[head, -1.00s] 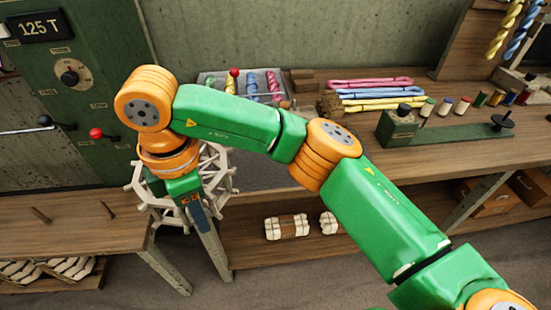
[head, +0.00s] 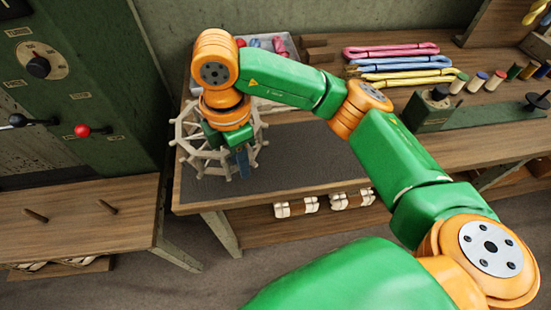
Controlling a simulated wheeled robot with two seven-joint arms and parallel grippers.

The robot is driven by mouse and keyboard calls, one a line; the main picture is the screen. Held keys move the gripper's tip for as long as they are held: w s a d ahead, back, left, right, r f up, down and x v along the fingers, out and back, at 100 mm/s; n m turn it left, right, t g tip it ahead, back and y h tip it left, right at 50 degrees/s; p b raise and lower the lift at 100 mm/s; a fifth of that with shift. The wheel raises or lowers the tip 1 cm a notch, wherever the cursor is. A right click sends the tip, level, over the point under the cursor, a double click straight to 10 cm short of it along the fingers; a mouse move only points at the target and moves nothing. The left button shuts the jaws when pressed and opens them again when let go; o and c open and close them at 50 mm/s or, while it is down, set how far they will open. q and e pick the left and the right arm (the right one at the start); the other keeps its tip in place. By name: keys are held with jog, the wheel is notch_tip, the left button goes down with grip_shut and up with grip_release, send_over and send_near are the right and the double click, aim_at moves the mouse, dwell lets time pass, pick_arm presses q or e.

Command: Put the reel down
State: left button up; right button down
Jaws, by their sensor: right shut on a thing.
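The reel (head: 187,147), a pale wooden frame with spokes and pegs around its rim, is at the left end of the right-hand workbench, over a dark grey mat (head: 310,160). My right gripper (head: 241,165) points down at the middle of the reel and is shut on it. The orange wrist and green gripper body hide the reel's centre. I cannot tell whether the reel touches the mat. My left gripper is not in view.
A tray (head: 292,47) of coloured skeins stands behind the reel. Pink, blue and yellow skeins (head: 390,51) lie further right, near a green winder (head: 435,108) and several spools. A green control panel (head: 70,80) stands left, above a lower table (head: 80,215) with two pegs.

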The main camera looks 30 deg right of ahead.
jog(key=d+f, duration=0.2)
jog(key=f, duration=0.1)
jog(key=d+f+p, duration=0.1)
jog(key=d+f, duration=0.1)
jog(key=f, duration=0.1)
jog(key=d+f+p, duration=0.1)
jog(key=d+f, duration=0.1)
jog(key=f, duration=0.1)
jog(key=shift+s+d, duration=0.15)
jog(key=shift+d, duration=0.25)
jog(key=shift+f, duration=0.3)
jog(key=shift+f, duration=0.15)
jog(key=c, duration=0.6)
grip_release()
jog(key=shift+o, duration=0.2)
